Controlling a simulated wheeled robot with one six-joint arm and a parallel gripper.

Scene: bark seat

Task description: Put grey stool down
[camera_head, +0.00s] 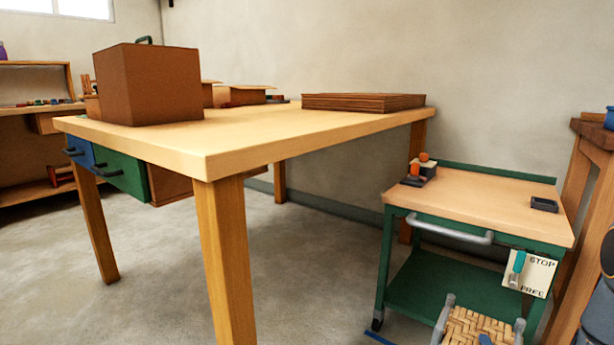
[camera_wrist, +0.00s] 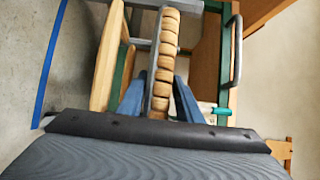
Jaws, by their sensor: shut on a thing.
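The grey stool (camera_head: 468,327) shows at the bottom right of the head view, with grey posts and a woven tan seat; its lower part is cut off by the frame. In the wrist view the rolled edge of its woven seat (camera_wrist: 165,48) runs upward from between the blue fingers of my gripper (camera_wrist: 156,92). My gripper is shut on the stool at this seat edge. The stool stands in front of the green cart (camera_head: 424,285). Its feet are out of view, so I cannot tell whether they touch the floor.
The cart has a wooden top (camera_head: 475,196), a grey handle (camera_head: 450,231) and a hanging sign (camera_head: 530,273). A large wooden table (camera_head: 255,150) with boxes stands to the left. A wooden bench (camera_head: 590,150) is at the far right. Blue tape (camera_wrist: 48,62) marks the floor.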

